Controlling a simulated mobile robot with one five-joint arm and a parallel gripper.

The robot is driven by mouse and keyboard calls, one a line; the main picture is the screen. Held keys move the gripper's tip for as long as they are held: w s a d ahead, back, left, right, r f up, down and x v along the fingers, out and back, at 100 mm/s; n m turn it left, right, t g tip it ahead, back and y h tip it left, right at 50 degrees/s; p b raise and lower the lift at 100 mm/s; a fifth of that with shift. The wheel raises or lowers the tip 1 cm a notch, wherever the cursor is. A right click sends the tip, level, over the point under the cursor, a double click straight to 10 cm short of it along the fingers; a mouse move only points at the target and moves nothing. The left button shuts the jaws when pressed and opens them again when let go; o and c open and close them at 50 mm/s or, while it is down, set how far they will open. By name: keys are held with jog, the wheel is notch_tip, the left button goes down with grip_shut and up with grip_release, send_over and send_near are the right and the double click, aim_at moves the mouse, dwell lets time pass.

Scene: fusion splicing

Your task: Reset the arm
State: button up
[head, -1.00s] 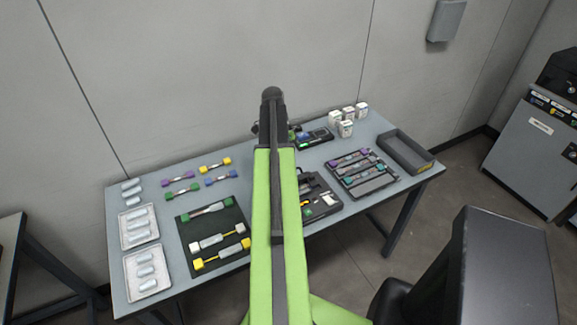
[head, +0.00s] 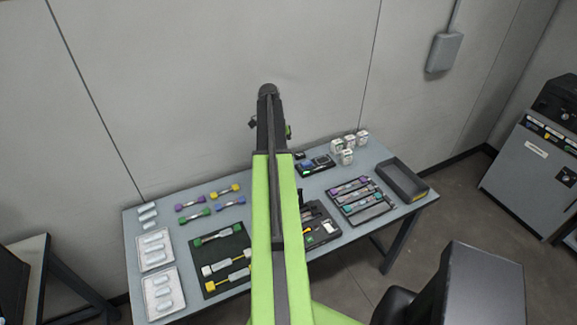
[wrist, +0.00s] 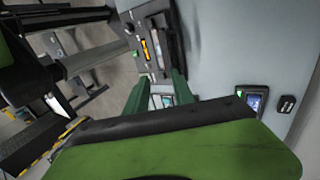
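My arm, green and black, reaches forward over the table in the middle of the head view. Its black far end (head: 268,110) stands in front of the wall and the table's back edge. My gripper's fingers are mostly hidden behind the arm there. In the wrist view two dark green fingers of my gripper (wrist: 161,86) stand apart, with nothing seen held between them. Below them lies the table with a dark device (wrist: 154,45) on it.
The grey table (head: 135,235) bears a black mat (head: 228,262) with coloured-end pieces, white trays (head: 150,262), a black rack (head: 376,210), white boxes (head: 347,157) and an empty grey tray (head: 403,180). A grey cabinet (head: 525,180) stands at right.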

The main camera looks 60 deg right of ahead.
jog(key=shift+p+v, duration=0.45)
jog(key=shift+v, duration=0.8)
jog(key=shift+w, duration=0.1)
